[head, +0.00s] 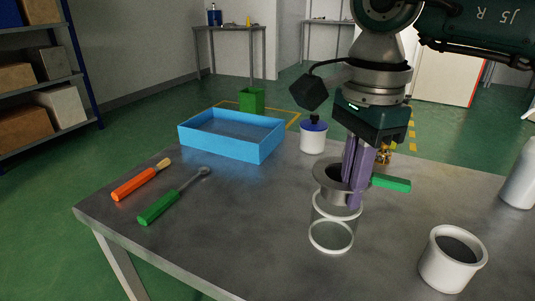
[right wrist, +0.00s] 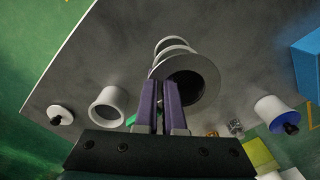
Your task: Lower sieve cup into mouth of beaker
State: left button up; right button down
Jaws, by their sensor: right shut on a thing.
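The sieve cup (head: 328,171) is a grey metal cup with a wide rim, a dark hollow and a green handle (head: 391,183). It looks upright. My right gripper (head: 355,200) points down with its purple fingers shut on the cup at the handle side. The clear glass beaker (head: 331,236) stands on the table directly below the cup, its pale rings showing. The cup's lower part overlaps the beaker's top; I cannot tell whether it is inside the mouth. In the right wrist view the cup (right wrist: 207,82) partly hides the beaker (right wrist: 172,42). My left gripper is not in view.
A white cup (head: 451,262) stands at the front right, and a white bottle (head: 519,180) at the right edge. A blue-topped white jar (head: 313,140) and a blue tray (head: 228,142) stand behind. Orange (head: 134,184) and green-handled (head: 158,207) tools lie left. The table's front middle is clear.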

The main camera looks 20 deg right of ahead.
jog(key=shift+f+b, duration=0.75)
jog(key=shift+f, duration=0.1)
jog(key=c, duration=0.9)
grip_release()
jog(key=shift+c, duration=0.2)
notch_tip(320, 180, up, 10)
jog(key=shift+f+p, duration=0.1)
jog(key=shift+p, duration=0.35)
